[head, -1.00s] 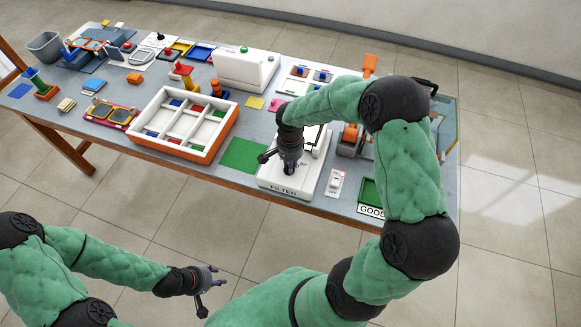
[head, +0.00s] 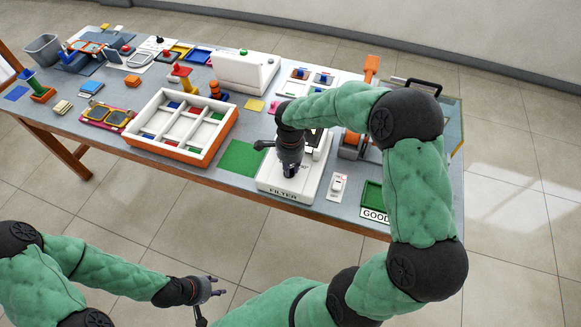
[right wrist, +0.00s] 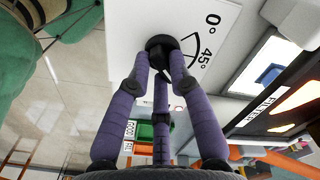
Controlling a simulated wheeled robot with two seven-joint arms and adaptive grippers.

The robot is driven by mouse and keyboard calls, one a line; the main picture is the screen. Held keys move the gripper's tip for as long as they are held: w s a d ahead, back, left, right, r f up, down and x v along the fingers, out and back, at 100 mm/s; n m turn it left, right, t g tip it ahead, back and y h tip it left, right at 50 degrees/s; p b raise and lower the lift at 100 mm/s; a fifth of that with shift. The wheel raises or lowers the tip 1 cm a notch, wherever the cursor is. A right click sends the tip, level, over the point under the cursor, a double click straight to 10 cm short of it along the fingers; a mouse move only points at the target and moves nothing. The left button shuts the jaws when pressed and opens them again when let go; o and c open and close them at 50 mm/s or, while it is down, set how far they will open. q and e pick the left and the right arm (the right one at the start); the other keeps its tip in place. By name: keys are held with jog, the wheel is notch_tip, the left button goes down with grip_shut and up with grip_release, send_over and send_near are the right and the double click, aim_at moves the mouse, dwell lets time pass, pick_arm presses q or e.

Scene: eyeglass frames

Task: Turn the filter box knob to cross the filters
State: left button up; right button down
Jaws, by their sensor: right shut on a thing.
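The white filter box (head: 275,186), labelled FILTER, stands at the front edge of the table. My right gripper (head: 290,172) is over its front part and hides the knob in the head view. In the right wrist view the black knob (right wrist: 160,45) sits on the white face beside a printed scale with 0° and 45°. My right gripper (right wrist: 163,62) is shut on the knob, its purple fingers around it. The pointer's exact reading is hard to tell. My left gripper (head: 212,300) hangs in front of the table, away from everything, its fingers apart and empty.
A green mat (head: 243,158) and an orange-white compartment tray (head: 183,124) lie left of the box. A small white switch (head: 338,186) and a green GOOD tray (head: 372,194) are on the right. A white device (head: 243,74) stands behind.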

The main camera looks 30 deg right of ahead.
dwell(0.4)
jog(key=c, duration=1.1)
grip_release()
notch_tip(320, 180, up, 12)
